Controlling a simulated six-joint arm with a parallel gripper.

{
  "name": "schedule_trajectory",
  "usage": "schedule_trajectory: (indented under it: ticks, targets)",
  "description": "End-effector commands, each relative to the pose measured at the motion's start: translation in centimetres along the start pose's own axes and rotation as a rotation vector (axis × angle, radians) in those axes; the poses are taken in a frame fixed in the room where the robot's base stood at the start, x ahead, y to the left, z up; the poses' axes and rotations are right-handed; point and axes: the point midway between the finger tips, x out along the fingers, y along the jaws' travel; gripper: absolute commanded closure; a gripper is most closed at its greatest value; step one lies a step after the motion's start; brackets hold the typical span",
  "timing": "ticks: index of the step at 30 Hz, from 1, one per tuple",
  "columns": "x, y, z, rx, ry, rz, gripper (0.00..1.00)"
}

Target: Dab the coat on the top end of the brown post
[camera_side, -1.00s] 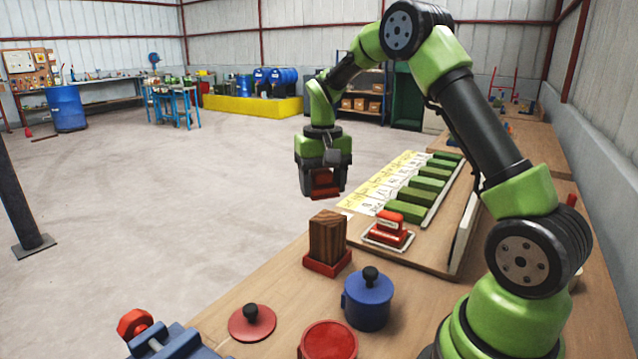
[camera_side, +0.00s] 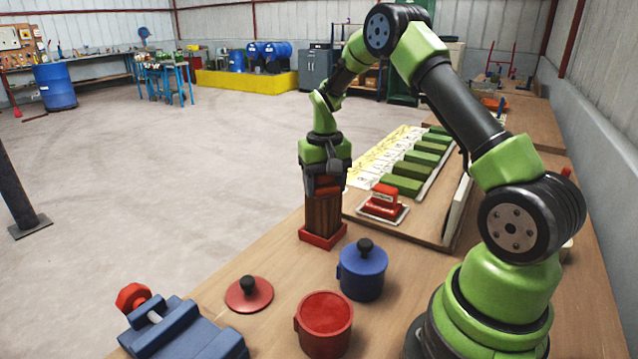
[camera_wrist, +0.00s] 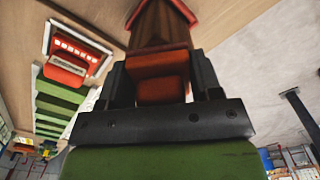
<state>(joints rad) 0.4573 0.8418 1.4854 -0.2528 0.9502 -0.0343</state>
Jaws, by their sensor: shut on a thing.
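The brown post (camera_side: 323,214) is a square wooden block standing upright in a red base (camera_side: 318,240) on the bench. In the wrist view the post (camera_wrist: 158,25) is just beyond my gripper. My gripper (camera_side: 326,180) points down right over the post's top end. It is shut on a small red block (camera_wrist: 160,75), held between both fingers. The red block's lower face is at the post's top and looks to be touching it; the contact itself is hidden. The red open pot (camera_side: 325,318) has red stuff inside.
A red lid (camera_side: 249,293) with a black knob lies on the bench left of a lidded blue pot (camera_side: 362,272). A red stamp (camera_side: 383,203) sits on a white tray right of the post, before a row of green blocks (camera_side: 402,185). A blue vise (camera_side: 180,335) is at lower left.

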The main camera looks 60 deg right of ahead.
Motion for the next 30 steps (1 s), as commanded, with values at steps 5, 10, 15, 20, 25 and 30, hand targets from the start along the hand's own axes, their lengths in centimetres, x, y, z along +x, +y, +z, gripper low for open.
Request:
schedule_trajectory:
  ticks: [5, 10, 15, 20, 25, 30]
  targets:
    - [0.1, 1.3, -1.1, 0.002, 0.000, 0.000, 0.63]
    - [0.1, 2.5, -2.0, 0.002, 0.000, 0.000, 0.63]
    - [0.0, 2.8, -2.2, -0.004, -0.002, 0.000, 0.63]
    - [0.0, 1.6, -1.2, -0.004, -0.001, -0.001, 0.63]
    - [0.0, 0.4, -0.3, -0.003, -0.001, 0.000, 0.63]
    - [-0.1, -0.9, 0.7, -0.004, 0.000, 0.000, 0.63]
